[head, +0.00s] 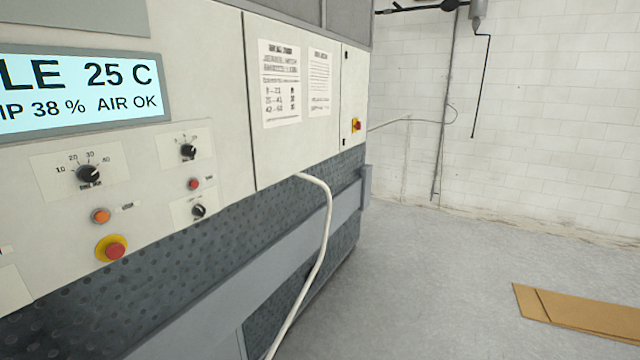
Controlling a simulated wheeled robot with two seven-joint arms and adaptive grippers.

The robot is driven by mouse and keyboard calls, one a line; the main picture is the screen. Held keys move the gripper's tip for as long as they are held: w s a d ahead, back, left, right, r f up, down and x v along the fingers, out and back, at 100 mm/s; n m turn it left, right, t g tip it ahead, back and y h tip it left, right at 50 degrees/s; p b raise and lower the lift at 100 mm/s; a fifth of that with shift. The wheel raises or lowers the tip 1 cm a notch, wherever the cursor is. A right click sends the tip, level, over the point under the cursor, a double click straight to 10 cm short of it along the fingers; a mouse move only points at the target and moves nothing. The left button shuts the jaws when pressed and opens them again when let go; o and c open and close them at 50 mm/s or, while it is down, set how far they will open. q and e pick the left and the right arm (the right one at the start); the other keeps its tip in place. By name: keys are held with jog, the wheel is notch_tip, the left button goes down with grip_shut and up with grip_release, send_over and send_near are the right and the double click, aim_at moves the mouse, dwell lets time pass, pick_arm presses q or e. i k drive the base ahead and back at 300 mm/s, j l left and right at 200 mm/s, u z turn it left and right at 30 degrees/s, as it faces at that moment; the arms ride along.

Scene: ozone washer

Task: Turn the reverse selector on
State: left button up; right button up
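The machine's control panel (130,190) fills the left of the head view. It carries a large black knob (88,174) with a numbered scale. To its right are a smaller upper black knob (188,151) and a lower black knob (199,211), each on a pale plate. The labels are too small to read, so I cannot tell which one is the reverse selector. A small red button (194,184) sits between the two smaller knobs. An orange button (100,216) and a red mushroom button on a yellow ring (112,248) are lower left. Neither gripper is in view.
A display (80,92) reads 25 C, 38 % and AIR OK. A white hose (325,230) hangs from the machine's front to the floor. A red and yellow switch (356,126) is at the far end. Flat cardboard (580,313) lies at right; the grey floor between is clear.

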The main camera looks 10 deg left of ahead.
aim_at(198, 210)
jog(key=u, duration=1.65)
